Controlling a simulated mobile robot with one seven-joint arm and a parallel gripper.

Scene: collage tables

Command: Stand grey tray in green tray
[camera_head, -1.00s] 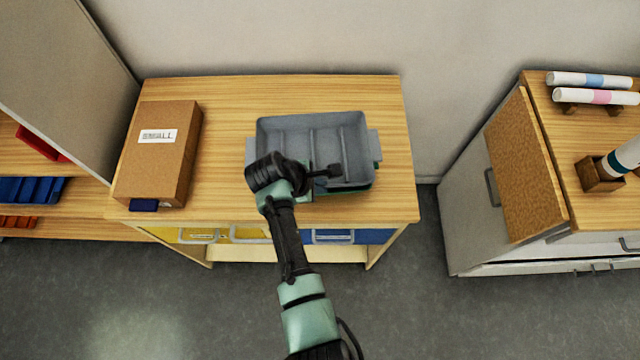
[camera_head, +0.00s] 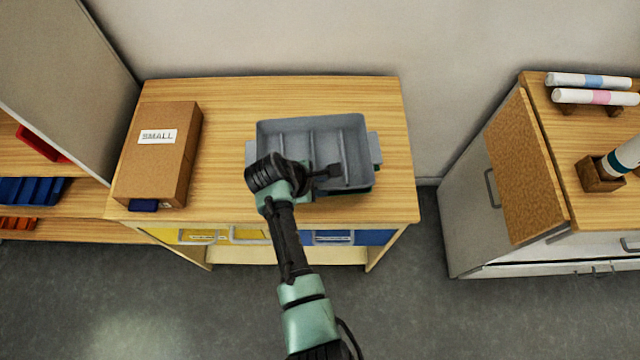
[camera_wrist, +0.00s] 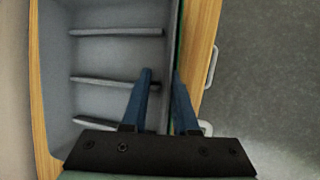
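The grey tray (camera_head: 270,135), a divided tray with side handles, sits upright on the table toward the right. The green tray is mostly hidden beneath it; a thin green edge (camera_wrist: 180,40) shows along the grey tray's outer side in the wrist view. I cannot tell how deep the grey tray sits in it. My gripper (camera_head: 330,172) is at the grey tray's near wall. In the wrist view the blue fingers (camera_wrist: 163,80) straddle that wall, one inside and one outside. The inner finger appears apart from the wall, so the gripper looks open.
A brown box labelled SMALL (camera_head: 160,155) stands at the left of the wooden table (camera_head: 225,95). A small dark blue item (camera_head: 143,205) lies before it. Drawers (camera_head: 330,237) are below. A cabinet with an open wooden door (camera_head: 530,165) stands right. The table behind the tray is clear.

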